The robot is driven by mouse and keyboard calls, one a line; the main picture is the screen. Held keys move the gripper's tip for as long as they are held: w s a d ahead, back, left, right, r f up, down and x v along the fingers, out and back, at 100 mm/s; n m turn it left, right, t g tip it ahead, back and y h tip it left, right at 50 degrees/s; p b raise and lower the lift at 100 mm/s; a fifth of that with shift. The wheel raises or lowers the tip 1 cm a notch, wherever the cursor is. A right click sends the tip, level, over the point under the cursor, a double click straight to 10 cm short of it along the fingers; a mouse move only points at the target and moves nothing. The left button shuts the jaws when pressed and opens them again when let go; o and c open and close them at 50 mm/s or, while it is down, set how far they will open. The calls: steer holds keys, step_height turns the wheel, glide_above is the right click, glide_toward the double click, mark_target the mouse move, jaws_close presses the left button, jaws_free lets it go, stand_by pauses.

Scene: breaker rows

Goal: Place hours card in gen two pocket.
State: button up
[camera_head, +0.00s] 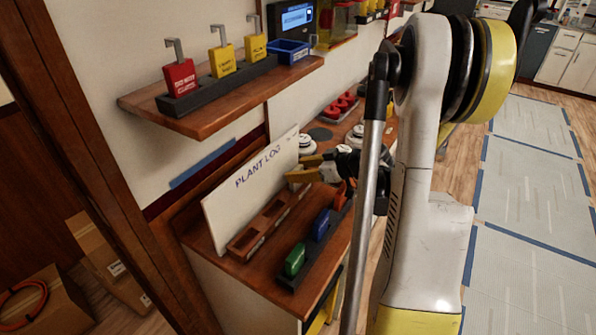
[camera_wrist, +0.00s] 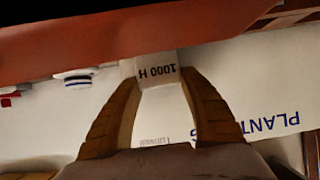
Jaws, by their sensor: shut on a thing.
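A small white card (camera_wrist: 158,70) marked "1000 H", upside down in the wrist view, sits between the fingertips of my gripper (camera_wrist: 158,84). My gripper is shut on it. In the head view my gripper (camera_head: 302,168) is at the right end of the white "PLANT LOG" board (camera_head: 235,205), above the counter. The card cannot be made out there. A wooden rack with slots (camera_head: 262,225) lies along the foot of the board. Its labels are too small to read, so I cannot tell which pocket is gen two. The board also shows in the wrist view (camera_wrist: 225,85).
A dark tray (camera_head: 288,279) with a green piece (camera_head: 294,260) and a blue piece (camera_head: 321,224) stands in front of the rack. A wooden shelf (camera_head: 150,124) with red and yellow padlocks (camera_head: 222,61) juts out above. White round pieces (camera_head: 306,145) stand behind my gripper.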

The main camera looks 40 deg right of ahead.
steer(key=o, duration=1.1)
steer(key=shift+f, duration=0.1)
steer(key=shift+o, duration=0.2)
steer(key=shift+s+d+r, duration=0.15)
steer(key=shift+s+r, duration=0.15)
steer(key=shift+r, duration=0.1)
steer(key=p+v, duration=0.4)
steer(key=v, duration=0.7)
steer(key=w+a+r+m+g, duration=0.1)
steer(key=a+r+g, duration=0.1)
steer(key=a, duration=0.6)
steer(key=a+r+m+g, duration=0.1)
steer(key=a+r+g, duration=0.1)
steer(key=a, duration=0.6)
steer(key=s+a+r+m+h, duration=0.1)
steer(key=s+a+r+h, duration=0.2)
steer(key=s+a, duration=0.6)
steer(key=a+h, duration=0.1)
steer(key=a, duration=0.3)
steer(key=shift+a+r+m, duration=0.2)
steer(key=shift+a+m, duration=0.05)
steer(key=shift+m, duration=0.15)
